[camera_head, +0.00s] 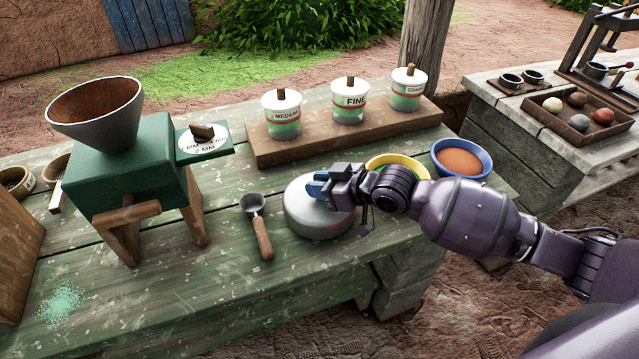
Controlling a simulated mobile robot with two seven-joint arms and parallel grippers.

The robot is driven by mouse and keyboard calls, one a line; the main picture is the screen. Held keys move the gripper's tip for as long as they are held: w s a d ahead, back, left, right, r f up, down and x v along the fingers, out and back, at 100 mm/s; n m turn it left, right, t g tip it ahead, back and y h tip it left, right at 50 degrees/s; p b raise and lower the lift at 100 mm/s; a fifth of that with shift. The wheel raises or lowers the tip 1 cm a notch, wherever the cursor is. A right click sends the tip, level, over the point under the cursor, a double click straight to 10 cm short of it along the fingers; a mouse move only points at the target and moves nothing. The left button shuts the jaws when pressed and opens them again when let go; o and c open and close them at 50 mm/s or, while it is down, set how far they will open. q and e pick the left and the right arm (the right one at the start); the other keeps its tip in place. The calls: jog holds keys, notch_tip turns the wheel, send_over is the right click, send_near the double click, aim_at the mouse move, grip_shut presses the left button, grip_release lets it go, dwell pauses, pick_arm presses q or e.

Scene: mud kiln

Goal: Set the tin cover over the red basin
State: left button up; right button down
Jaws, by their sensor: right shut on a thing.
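The tin cover (312,220) is a round, dull grey metal dome at the front middle of the green table. It looks level and low over the boards; I cannot tell whether it touches them. My right gripper (322,187) reaches in from the right and is shut on the top of the tin cover, hiding its handle. My left gripper is out of view.
A scoop (260,230) with a wooden handle lies just left of the cover. A green grinder (130,175) stands at the left. Several lidded jars (348,103) stand on a wooden riser (300,148) behind.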

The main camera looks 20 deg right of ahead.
jog(key=shift+f, duration=0.15)
jog(key=c, duration=1)
grip_release()
jog(key=shift+o, duration=0.2)
jog(key=shift+d+r, duration=0.1)
jog(key=shift+r, duration=0.1)
jog(key=p+v, duration=0.1)
jog(key=v, duration=1)
jog(key=shift+s+d+r, duration=0.2)
jog(key=shift+s+r, duration=0.05)
